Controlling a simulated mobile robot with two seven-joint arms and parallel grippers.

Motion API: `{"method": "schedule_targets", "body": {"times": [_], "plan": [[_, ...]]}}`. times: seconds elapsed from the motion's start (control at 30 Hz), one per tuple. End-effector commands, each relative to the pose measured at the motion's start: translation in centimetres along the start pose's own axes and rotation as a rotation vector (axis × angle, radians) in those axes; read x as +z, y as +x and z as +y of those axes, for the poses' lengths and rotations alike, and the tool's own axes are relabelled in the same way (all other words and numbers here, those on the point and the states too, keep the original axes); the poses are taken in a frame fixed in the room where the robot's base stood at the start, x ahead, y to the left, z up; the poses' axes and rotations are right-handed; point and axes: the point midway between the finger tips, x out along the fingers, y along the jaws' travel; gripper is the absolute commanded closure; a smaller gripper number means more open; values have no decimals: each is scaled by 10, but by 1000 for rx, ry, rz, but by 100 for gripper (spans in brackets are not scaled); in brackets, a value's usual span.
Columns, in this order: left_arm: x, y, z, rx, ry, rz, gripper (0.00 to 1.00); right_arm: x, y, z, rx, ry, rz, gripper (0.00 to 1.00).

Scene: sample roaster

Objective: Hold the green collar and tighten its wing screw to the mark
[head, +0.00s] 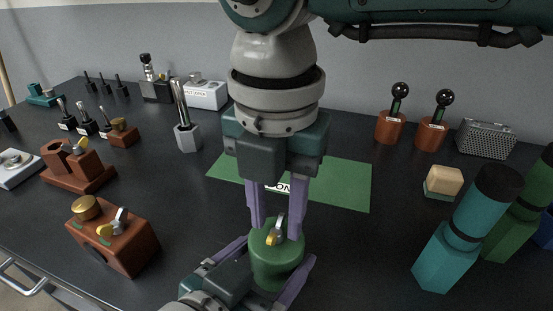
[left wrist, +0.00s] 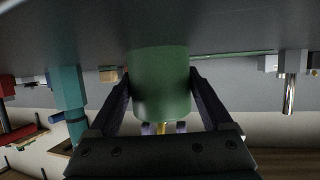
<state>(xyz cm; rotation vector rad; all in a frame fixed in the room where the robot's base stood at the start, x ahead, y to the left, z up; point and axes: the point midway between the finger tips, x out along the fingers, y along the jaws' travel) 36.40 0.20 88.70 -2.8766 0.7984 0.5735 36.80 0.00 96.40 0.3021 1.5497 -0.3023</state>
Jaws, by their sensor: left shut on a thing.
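The green collar (head: 276,265) stands upright on the dark bench, below the front of the green mat. It also fills the middle of the left wrist view (left wrist: 161,85). Its wing screw (head: 276,235), with a grey wing and a yellow part, sits on top. My left gripper (head: 276,258) is shut on the collar, one finger on each side. My right gripper (head: 277,232) points down from above, its purple fingers on either side of the wing screw with gaps to it. I cannot make out the mark.
A green mat (head: 345,185) with a partly hidden white label lies behind. A brown block (head: 130,245) with a brass knob stands left. A teal cylinder (head: 450,245) and a cream-topped block (head: 443,182) stand right. Bench between collar and teal cylinder is clear.

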Motion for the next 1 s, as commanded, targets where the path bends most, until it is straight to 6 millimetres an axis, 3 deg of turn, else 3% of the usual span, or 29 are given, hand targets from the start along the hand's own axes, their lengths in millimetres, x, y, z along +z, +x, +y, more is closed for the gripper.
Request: {"method": "schedule_targets", "body": {"times": [0.27, 0.37, 0.7, 1.0], "plan": [[1, 0, 0, -1, -1, -2, 92, 0, -4, 0, 1, -1, -1, 62], [1, 0, 0, -1, 0, -2, 92, 1, -16, 0, 2, -2, -3, 62], [1, 0, 0, -1, -1, -2, 92, 1, -90, 0, 2, -1, -4, 62], [1, 0, 0, -1, -1, -2, 92, 0, -120, 0, 0, -1, -1, 62]]}}
